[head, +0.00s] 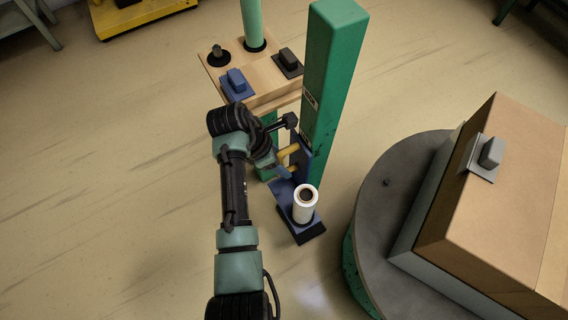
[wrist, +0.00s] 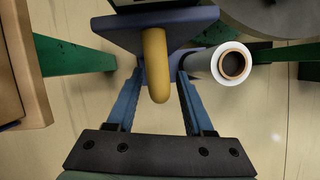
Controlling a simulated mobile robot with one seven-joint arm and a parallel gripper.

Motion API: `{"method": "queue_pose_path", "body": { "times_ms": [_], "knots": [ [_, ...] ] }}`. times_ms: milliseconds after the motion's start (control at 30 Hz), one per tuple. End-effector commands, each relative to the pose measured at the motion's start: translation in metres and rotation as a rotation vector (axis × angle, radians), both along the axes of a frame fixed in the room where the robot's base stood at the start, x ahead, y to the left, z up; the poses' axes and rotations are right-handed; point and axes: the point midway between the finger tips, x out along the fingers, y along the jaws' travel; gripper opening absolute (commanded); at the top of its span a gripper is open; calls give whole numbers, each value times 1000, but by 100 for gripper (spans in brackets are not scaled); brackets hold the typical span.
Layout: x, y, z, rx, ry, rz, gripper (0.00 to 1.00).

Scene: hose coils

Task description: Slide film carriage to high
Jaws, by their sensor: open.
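The film carriage (head: 283,190) is blue, with an upright plate against a green mast (head: 330,75). It sits low on the mast, and a white film roll (head: 305,205) stands upright on it. The roll also shows in the wrist view (wrist: 222,66). A yellow handle (wrist: 156,60) sticks out from the carriage plate (wrist: 112,28). My gripper (wrist: 159,80) is open, with one blue finger on each side of the handle. A gap shows on both sides of it. In the head view my gripper (head: 281,160) partly hides the handle and plate.
A wooden table (head: 262,92) with a blue block fixture (head: 236,84), a black one (head: 288,62) and a green post (head: 251,22) stands behind. A round grey turntable (head: 385,215) carries a large carton (head: 490,215) at the right. Floor is clear at left.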

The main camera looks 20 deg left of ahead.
Motion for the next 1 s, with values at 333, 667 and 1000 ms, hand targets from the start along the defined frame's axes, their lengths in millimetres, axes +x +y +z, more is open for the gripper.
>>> {"method": "queue_pose_path", "body": {
  "times_ms": [333, 667, 1000],
  "knots": [
    [6, -6, -18, 1, -1, -1, 52],
    [6, -6, -18, 1, -1, -1, 23],
    [5, -6, -18, 1, -1, -1, 0]
  ]
}}
